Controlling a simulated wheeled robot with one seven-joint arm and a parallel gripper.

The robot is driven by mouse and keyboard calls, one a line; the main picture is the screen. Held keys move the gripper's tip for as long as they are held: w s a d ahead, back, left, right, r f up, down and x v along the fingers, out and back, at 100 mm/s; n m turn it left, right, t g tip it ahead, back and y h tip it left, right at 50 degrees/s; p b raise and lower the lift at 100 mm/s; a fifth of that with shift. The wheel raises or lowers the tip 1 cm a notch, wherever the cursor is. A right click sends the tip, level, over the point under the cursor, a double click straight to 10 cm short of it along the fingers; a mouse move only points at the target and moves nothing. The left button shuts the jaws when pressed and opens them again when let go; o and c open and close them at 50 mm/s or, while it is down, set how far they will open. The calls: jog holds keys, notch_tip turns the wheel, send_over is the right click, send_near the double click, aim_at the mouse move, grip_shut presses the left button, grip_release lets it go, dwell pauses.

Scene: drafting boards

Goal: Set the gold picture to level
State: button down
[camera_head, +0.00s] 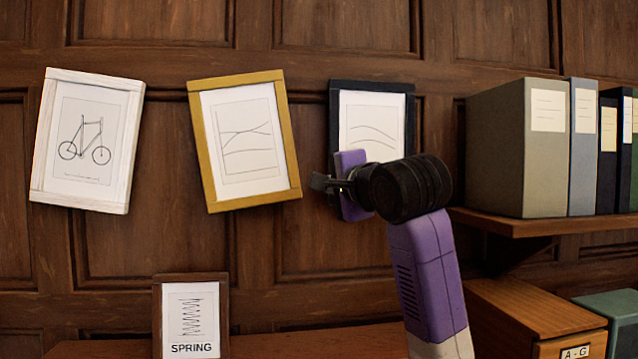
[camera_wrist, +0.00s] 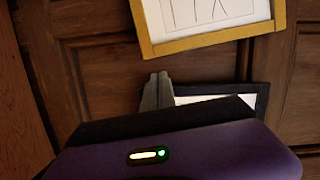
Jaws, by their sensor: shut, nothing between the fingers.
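The gold picture (camera_head: 246,140) hangs on the wood-panelled wall, tilted counterclockwise, with its top edge rising to the right. Its lower part also shows at the top of the wrist view (camera_wrist: 215,39). My gripper (camera_head: 318,182) is shut and empty, to the right of the gold picture's lower right corner. It appears apart from the frame. In the wrist view the closed fingertips (camera_wrist: 156,92) are below the gold frame's bottom rail, with wall showing between.
A white picture (camera_head: 88,140) hangs tilted clockwise at the left. A black picture (camera_head: 372,87) hangs behind my gripper, partly hidden. A shelf (camera_head: 560,223) with binders (camera_head: 500,150) is at the right. A small "SPRING" frame (camera_head: 191,278) and a wooden box (camera_head: 525,310) stand below.

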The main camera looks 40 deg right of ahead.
aim_at(294, 193)
jog(key=p+x, duration=0.2)
jog(key=x, duration=0.6)
jog(key=shift+w+d, duration=0.15)
jog(key=shift+w, duration=0.05)
jog(key=shift+w+a+f+m, duration=0.3)
jog(key=shift+w+a+f, duration=0.05)
jog(key=shift+a+f, duration=0.2)
jog(key=shift+w+a+f+m, duration=0.3)
jog(key=shift+w+a+f, duration=0.15)
jog(key=shift+a, duration=0.1)
jog(key=shift+w+a+f, duration=0.15)
jog(key=shift+a+f, duration=0.05)
jog(key=shift+a, duration=0.1)
